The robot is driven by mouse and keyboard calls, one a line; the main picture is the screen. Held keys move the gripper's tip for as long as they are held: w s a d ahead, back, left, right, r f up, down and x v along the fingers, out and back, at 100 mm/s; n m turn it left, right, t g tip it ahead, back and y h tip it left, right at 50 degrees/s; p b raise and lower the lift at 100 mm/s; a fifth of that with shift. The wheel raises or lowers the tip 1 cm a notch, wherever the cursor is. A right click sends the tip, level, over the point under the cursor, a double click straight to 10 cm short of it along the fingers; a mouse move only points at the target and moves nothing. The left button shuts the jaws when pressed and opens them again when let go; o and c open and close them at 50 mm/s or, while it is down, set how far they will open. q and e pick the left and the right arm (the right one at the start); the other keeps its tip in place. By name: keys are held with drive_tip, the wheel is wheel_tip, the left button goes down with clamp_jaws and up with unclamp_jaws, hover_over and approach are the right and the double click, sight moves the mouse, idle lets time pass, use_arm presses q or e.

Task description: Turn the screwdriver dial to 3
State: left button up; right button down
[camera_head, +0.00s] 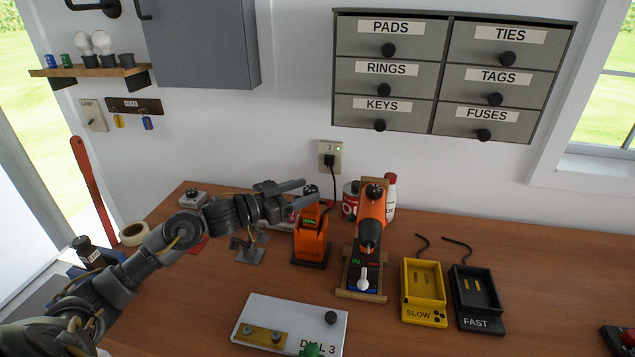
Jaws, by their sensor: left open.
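An orange and black power screwdriver (370,220) stands in a wooden holder on the bench, right of centre. Green "IN" and red lettering show on its dark lower part, with a pale lever or knob in front. Its dial cannot be made out for certain at this size. My left gripper (302,198) is open, its fingers pointing right, above and behind an orange unit with a green display (311,240). It is left of the screwdriver and apart from it; nothing shows between its fingers. My right gripper is not in view.
A white plate (318,313) with a partly covered label ending in "3" lies in front. A yellow SLOW charger (423,290) and black FAST charger (476,299) stand right of the screwdriver. Bottles (390,192) stand behind it. Labelled drawers (450,75) hang above.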

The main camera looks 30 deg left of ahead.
sight(317, 187)
use_arm(q)
drive_tip(key=shift+p+x, duration=0.45)
drive_tip(key=shift+x, duration=1.8)
drive_tip(key=c, duration=1)
